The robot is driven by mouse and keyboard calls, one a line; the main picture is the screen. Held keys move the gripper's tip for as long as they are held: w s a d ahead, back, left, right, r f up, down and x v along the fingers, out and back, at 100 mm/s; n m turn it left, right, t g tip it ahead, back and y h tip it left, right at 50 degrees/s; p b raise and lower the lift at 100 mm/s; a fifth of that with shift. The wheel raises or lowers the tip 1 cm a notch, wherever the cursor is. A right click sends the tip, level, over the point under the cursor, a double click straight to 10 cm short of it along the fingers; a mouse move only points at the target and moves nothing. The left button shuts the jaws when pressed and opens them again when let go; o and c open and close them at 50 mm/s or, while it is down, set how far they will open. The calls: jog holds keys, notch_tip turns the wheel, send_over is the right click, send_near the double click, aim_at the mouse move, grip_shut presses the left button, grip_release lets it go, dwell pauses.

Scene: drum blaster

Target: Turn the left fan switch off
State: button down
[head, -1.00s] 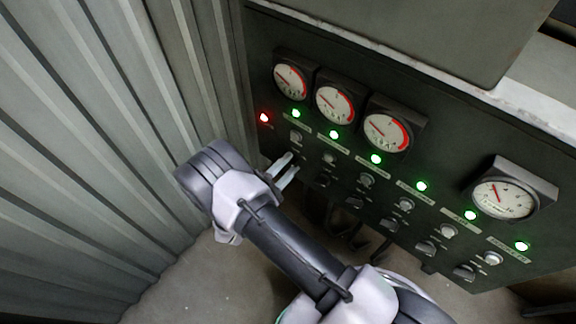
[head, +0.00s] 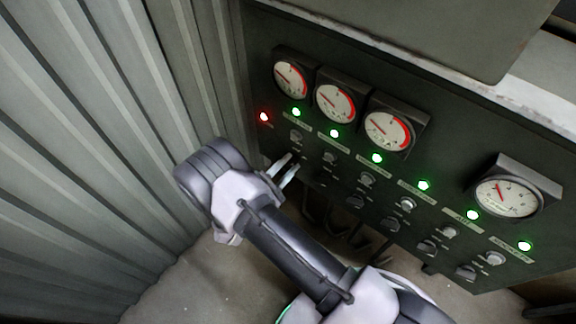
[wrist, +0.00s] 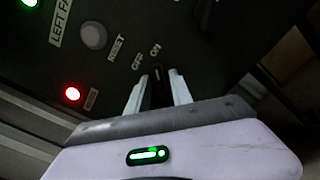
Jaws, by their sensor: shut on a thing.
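The left fan switch (wrist: 158,88) is a dark lever on the control panel, just below the OFF and ON labels. In the wrist view my gripper (wrist: 157,82) has one pale finger on each side of the lever and is shut on it. The fingers hide part of the lever, and I cannot tell its exact position. In the head view my gripper (head: 292,163) reaches the lower left of the panel, and the switch is hard to make out there. The left fan's lamp (head: 296,112) is lit green.
A reset button (wrist: 93,36) sits near the fingers. A lit red lamp (head: 264,117) is at the panel's left edge. More switches, such as one dark switch (head: 355,202), run to the right. A corrugated wall (head: 90,130) stands close on the left.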

jog(key=n, duration=0.4)
jog(key=shift+n+b, duration=0.4)
jog(key=shift+n, duration=1.8)
jog(key=c, duration=1.5)
grip_release()
jog(key=shift+o, duration=0.3)
jog(key=shift+s, duration=0.1)
jog(key=p+v, duration=0.2)
jog(key=v, duration=1.5)
